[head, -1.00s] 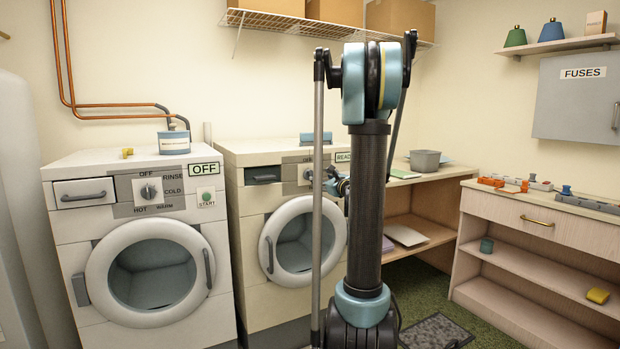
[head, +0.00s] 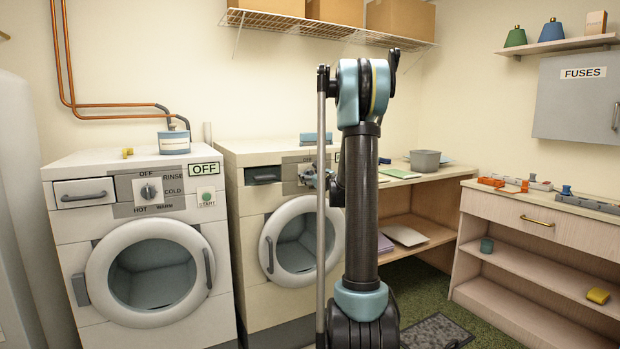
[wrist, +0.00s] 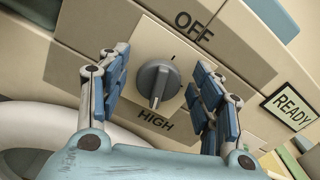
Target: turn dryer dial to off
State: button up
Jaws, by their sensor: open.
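The dryer (head: 262,210) is the cream machine with a round door in the middle of the head view. Its grey dial (wrist: 158,84) shows in the wrist view between an OFF label (wrist: 195,27) and a HIGH label (wrist: 157,117). The dial's raised ridge runs toward OFF and HIGH; its lower end lies near HIGH. My gripper (wrist: 161,68) is open, with one blue-padded finger on each side of the dial and visible gaps between. In the head view my gripper (head: 312,179) is at the dryer's panel and the dial is hard to make out.
A READY sign (wrist: 291,106) sits right of the dial. A washer (head: 150,235) with its own dial (head: 148,191) and OFF sign (head: 205,169) stands left. A wooden shelf unit (head: 412,195) stands right of the dryer. A wire shelf (head: 335,30) with boxes hangs above.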

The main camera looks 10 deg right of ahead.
jog(key=c, duration=1)
